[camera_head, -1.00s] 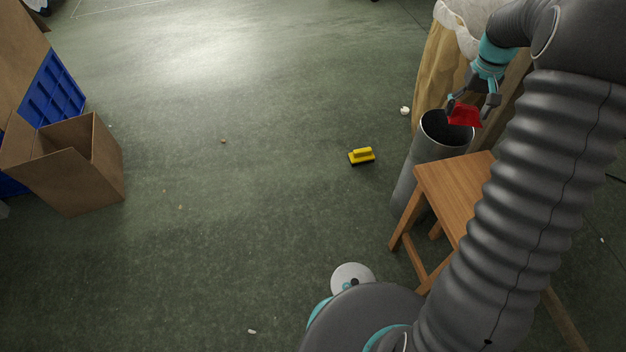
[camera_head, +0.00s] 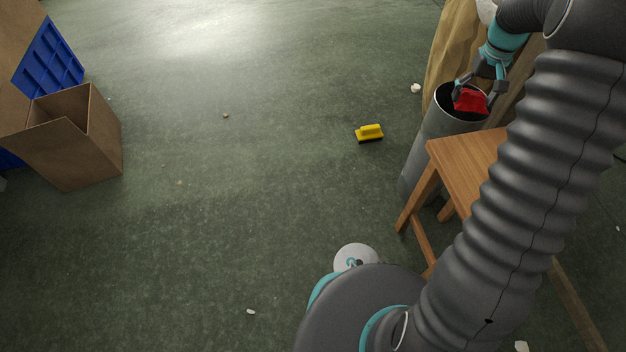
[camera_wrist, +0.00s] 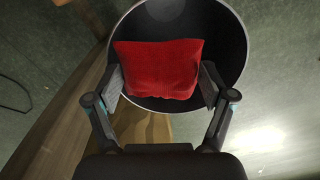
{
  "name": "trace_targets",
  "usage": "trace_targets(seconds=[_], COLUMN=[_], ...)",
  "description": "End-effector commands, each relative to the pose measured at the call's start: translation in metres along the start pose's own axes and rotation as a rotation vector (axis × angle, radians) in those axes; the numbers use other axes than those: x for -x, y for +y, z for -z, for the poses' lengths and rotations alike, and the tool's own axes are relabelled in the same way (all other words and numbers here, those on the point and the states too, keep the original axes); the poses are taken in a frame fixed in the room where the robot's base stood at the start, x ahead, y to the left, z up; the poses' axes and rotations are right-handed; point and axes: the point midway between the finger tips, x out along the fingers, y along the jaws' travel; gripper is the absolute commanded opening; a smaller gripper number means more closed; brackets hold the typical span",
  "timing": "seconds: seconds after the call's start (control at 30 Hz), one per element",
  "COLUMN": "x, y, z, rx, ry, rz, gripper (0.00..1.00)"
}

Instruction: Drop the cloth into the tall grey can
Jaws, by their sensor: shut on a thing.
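The red cloth (camera_head: 470,100) is held by my gripper (camera_head: 480,92) over the mouth of the tall grey can (camera_head: 432,135). In the wrist view the red cloth (camera_wrist: 160,68) spans between the two fingers of my gripper (camera_wrist: 163,80), which are shut on it. Behind it shows the dark inside of the can, ringed by its pale rim (camera_wrist: 245,50). From the head view the cloth overlaps the can's opening; how far it sits above or below the rim is hard to tell. The can's lower part is partly hidden by the stool.
A wooden stool (camera_head: 460,155) stands right beside the can. A tan sack-like thing (camera_head: 450,50) is behind it. A yellow brush (camera_head: 369,132) lies on the open floor. A cardboard box (camera_head: 75,140) and a blue crate (camera_head: 50,65) are at the left.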

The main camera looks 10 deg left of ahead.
Motion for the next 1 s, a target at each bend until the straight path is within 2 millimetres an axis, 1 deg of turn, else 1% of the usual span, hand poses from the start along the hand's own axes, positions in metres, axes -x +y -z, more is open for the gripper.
trace_targets(seconds=[0.17,0.2,0.23,0.57,0.67,0.77,0.87,1.0], x=[0.001,0.001,0.001,0.001,0.004,0.015,0.031,0.060], y=[0.000,0.000,0.000,0.000,0.000,0.000,0.000,0.000], z=[0.000,0.000,0.000,0.000,0.000,0.001,0.001,0.001], rx=[0.000,0.000,0.000,0.000,0.000,0.000,0.000,0.000], ry=[0.000,0.000,0.000,0.000,0.001,0.004,0.005,0.005], rz=[0.000,0.000,0.000,0.000,0.000,-0.001,-0.001,-0.001], gripper=[0.54,0.91,0.99,1.00,1.00,1.00,1.00,1.00])
